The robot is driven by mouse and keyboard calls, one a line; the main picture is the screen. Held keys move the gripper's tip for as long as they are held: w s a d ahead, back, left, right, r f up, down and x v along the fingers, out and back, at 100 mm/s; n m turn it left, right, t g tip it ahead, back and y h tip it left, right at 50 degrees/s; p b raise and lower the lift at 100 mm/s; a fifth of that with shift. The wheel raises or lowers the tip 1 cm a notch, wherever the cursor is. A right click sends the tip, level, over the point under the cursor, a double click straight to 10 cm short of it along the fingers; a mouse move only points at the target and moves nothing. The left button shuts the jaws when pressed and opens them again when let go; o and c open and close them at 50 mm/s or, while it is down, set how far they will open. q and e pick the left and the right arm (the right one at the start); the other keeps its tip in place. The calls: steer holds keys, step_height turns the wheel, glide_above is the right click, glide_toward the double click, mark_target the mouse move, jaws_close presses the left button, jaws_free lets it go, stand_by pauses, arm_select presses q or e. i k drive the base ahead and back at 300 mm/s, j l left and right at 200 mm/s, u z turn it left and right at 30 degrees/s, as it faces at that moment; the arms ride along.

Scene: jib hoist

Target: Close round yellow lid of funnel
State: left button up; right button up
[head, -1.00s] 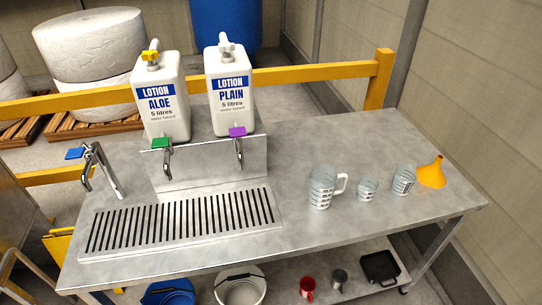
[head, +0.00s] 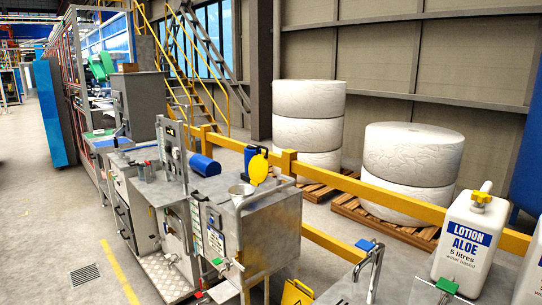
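The round yellow lid (head: 259,168) stands raised, tilted up on edge, at the top of a steel machine in the middle of the head view. The pale funnel (head: 241,190) sits just left of and below it on the machine's top, with its mouth uncovered. Neither of my grippers shows in the head view.
The steel machine (head: 270,222) has a pipe, small valves and a blue cylinder (head: 204,165) near its top. A yellow rail (head: 372,191) runs behind it. A white lotion container (head: 467,245) and a blue-handled tap (head: 366,246) are at right. Open floor (head: 60,225) lies at left.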

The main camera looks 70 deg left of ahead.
mark_target(259, 167)
steer(key=i+l, duration=0.4)
steer(key=l, duration=0.2)
steer(key=u, duration=2.45)
